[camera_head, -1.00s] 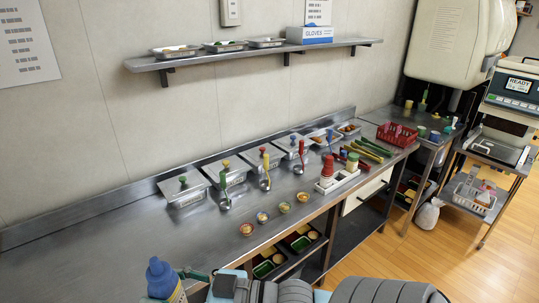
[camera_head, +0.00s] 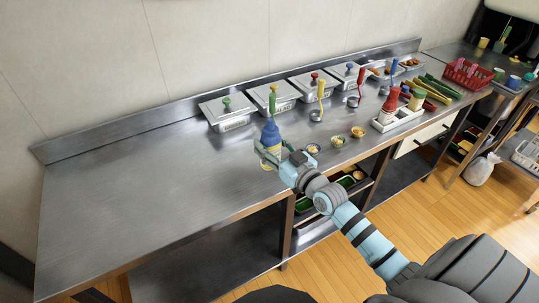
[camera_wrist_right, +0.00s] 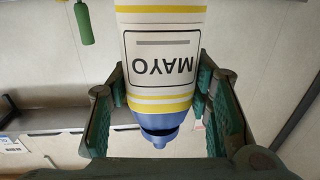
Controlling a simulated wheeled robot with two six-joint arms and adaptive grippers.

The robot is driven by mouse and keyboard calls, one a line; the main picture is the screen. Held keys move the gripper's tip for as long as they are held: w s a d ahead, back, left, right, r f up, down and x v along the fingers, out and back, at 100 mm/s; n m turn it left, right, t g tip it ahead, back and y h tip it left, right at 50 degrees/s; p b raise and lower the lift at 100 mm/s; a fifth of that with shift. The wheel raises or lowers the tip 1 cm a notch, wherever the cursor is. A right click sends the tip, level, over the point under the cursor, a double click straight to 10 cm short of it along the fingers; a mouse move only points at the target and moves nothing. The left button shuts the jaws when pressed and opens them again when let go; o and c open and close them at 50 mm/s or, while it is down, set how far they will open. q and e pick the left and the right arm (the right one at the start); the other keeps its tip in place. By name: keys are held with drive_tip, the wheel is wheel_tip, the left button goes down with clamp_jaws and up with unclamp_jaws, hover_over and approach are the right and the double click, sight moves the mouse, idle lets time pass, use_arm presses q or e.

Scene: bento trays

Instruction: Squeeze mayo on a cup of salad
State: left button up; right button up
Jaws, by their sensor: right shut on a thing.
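My right gripper (camera_head: 272,156) is shut on the mayo bottle (camera_head: 269,148), a white and yellow bottle with a blue cap. It holds the bottle about upright by the steel counter, left of the cups; I cannot tell its exact height. The right wrist view, which looks upside down, shows the MAYO label (camera_wrist_right: 165,55) between the green finger pads (camera_wrist_right: 165,100), with the blue nozzle (camera_wrist_right: 160,137) toward the bottom. Three small salad cups stand in a row: the nearest (camera_head: 312,149), the middle (camera_head: 338,142) and the farthest (camera_head: 358,132). My left gripper is out of view.
Several lidded steel containers (camera_head: 228,113) line the counter's back, with coloured ladles before them. A white caddy (camera_head: 400,120) with red bottles stands right of the cups, before a red basket (camera_head: 467,73). The counter's left part (camera_head: 130,180) is clear.

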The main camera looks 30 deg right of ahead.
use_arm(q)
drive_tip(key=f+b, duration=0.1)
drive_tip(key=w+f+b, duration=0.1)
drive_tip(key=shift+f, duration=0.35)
use_arm(e)
drive_tip(key=w+d+f+m+h, duration=0.1)
drive_tip(key=d+f+m, duration=0.1)
drive_tip(key=m, duration=1.3)
drive_tip(key=w+d+f+m+h, duration=0.1)
drive_tip(key=d+m, duration=0.3)
drive_tip(key=m, duration=1.1)
drive_tip(key=shift+w+f+m+h, duration=0.4)
drive_tip(key=shift+w+h, duration=0.05)
drive_tip(key=shift+h, duration=0.25)
drive_tip(key=shift+s, duration=0.1)
drive_tip(key=shift+c, duration=0.2)
